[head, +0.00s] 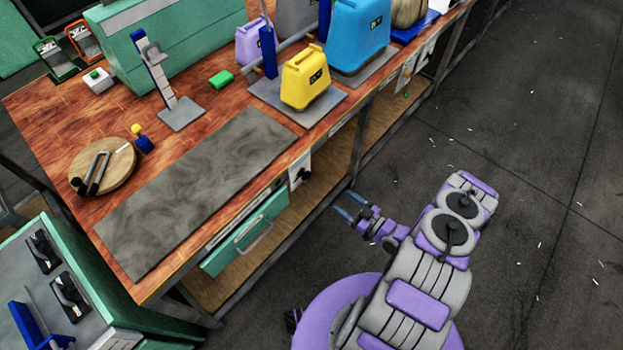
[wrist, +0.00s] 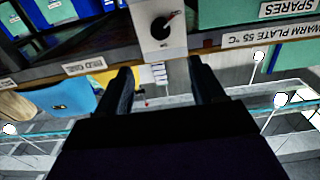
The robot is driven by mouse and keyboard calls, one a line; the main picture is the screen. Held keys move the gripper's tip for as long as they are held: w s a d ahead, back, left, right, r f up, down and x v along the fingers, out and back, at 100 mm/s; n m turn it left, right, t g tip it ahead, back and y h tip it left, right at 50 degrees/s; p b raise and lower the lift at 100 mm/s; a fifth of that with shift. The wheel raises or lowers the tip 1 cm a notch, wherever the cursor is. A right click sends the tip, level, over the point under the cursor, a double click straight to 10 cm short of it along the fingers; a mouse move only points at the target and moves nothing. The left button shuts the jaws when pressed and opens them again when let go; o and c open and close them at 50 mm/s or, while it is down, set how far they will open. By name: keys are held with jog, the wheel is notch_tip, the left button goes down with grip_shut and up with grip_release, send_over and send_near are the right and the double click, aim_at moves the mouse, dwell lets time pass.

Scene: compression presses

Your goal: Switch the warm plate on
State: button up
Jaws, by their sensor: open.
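A black rotary knob (wrist: 160,27) with a small red mark sits on a white panel (wrist: 147,45) at the top middle of the wrist view. A label reading WARM PLATE 55 °C (wrist: 270,36) is beside it. In the head view the knob (head: 299,175) is on the bench's front, right of the green drawer. A flat grey slab (head: 190,190) lies on the bench top above; I cannot tell whether it is the warm plate. My gripper (head: 350,208) is open and empty, in front of the bench, apart from the knob. Its fingers (wrist: 160,80) also show in the wrist view.
The green drawer (head: 245,232) has a protruding handle. The floor (head: 500,130) to the right is open.

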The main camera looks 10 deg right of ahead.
aim_at(308, 177)
jog(key=b+x, duration=0.4)
jog(key=x, duration=1.1)
jog(key=shift+w+a, duration=0.15)
jog(key=shift+c, duration=0.5)
jog(key=c, duration=0.9)
